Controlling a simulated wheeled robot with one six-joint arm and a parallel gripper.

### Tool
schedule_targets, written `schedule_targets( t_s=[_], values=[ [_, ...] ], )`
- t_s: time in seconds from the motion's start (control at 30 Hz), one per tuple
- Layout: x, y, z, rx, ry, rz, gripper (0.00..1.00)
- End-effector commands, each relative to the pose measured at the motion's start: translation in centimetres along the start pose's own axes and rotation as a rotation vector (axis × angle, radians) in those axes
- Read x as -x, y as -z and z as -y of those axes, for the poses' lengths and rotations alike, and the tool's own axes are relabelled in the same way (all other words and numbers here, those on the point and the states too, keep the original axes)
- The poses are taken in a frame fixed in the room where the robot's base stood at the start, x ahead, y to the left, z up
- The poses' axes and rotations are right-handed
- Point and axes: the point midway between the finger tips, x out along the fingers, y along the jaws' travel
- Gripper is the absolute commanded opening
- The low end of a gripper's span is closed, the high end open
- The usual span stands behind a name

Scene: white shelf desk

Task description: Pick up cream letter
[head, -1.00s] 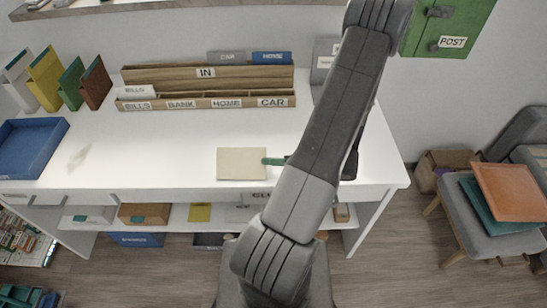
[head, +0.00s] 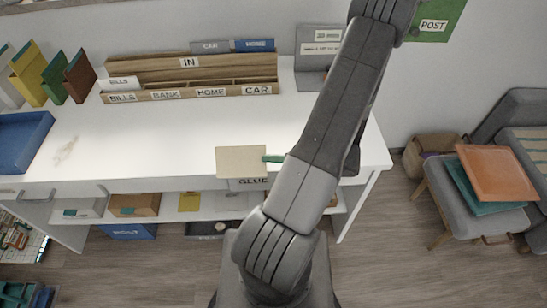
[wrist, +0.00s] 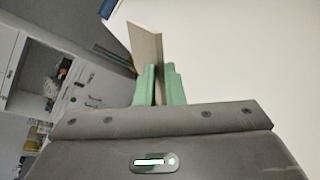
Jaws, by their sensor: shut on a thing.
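The cream letter (head: 241,161) is a flat, pale rectangle at the front edge of the white desk in the head view, with its lower part overlapping the shelf front below. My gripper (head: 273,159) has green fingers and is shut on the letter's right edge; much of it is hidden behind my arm. In the wrist view the letter (wrist: 147,45) stands out edge-on from between the green fingertips of my gripper (wrist: 158,84). I cannot tell how far the letter is from the desk top.
The white desk (head: 150,150) is mostly clear in the middle. A wooden sorter (head: 195,91) with labels IN, BILLS, BANK, HOME and CAR stands at the back. A blue tray (head: 22,143) and several coloured folders are at left. A grey chair (head: 470,205) stands at right.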

Motion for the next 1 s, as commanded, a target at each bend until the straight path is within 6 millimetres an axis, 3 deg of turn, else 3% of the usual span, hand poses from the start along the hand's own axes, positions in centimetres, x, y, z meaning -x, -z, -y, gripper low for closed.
schedule_targets(
  t_s=[0.03,0.13,0.17,0.57,0.77,1.0],
  values=[
    [0.0,0.0,0.0,0.000,0.001,0.001,0.13],
    [0.0,0.0,0.0,0.000,0.001,0.001,0.32],
    [0.0,0.0,0.0,0.000,0.000,0.001,0.34],
    [0.8,-0.1,0.1,0.002,0.002,0.003,0.34],
    [4.2,-0.1,0.2,0.004,0.006,0.005,0.34],
    [9.5,0.0,0.1,0.002,0.006,0.004,0.34]
  ],
)
